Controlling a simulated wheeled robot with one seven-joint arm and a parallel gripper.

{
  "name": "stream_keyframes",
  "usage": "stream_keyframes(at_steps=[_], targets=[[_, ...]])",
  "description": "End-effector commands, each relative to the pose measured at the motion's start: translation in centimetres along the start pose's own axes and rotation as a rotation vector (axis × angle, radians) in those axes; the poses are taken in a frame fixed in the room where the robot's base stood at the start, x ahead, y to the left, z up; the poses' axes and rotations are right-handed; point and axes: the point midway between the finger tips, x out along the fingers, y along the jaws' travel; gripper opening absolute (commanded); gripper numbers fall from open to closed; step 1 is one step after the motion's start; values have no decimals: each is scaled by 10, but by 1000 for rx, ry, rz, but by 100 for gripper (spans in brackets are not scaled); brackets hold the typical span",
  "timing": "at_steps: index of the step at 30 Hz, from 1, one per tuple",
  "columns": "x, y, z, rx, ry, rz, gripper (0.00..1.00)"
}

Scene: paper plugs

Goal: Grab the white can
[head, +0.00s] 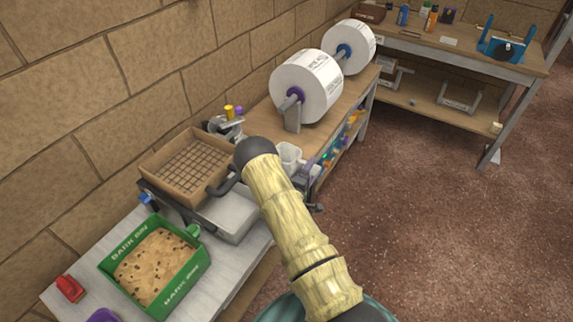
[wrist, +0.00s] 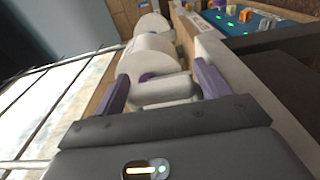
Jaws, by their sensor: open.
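A small white container (head: 289,154), which may be the white can, stands on the wooden bench just beyond my arm in the head view. My arm covers part of its surroundings. In the wrist view, a pale rounded thing (wrist: 163,90) shows between the purple fingers of my gripper (wrist: 161,72); I cannot tell surely whether it is the can. The fingers are apart, one on each side of it, and contact cannot be made out. In the head view the gripper is mostly hidden behind my arm.
Two large white paper rolls (head: 306,87) sit on a spindle farther along the bench. A brown mesh-bottomed tray (head: 190,165) and a green bark bin (head: 184,275) stand at left. A brick wall backs the bench; open floor (head: 430,220) lies at right.

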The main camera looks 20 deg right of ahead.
Motion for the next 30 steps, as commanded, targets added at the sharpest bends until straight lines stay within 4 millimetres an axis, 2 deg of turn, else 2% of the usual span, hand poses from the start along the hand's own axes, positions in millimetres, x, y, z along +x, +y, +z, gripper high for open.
stream_keyframes(at_steps=[3,6,21,23,27,30], targets=[[16,0,0,1,-1,1,75],[22,0,0,1,0,0,75],[22,0,0,0,1,-1,75],[22,0,0,0,1,-1,65],[22,0,0,0,1,-1,37],[22,0,0,1,1,0,35]])
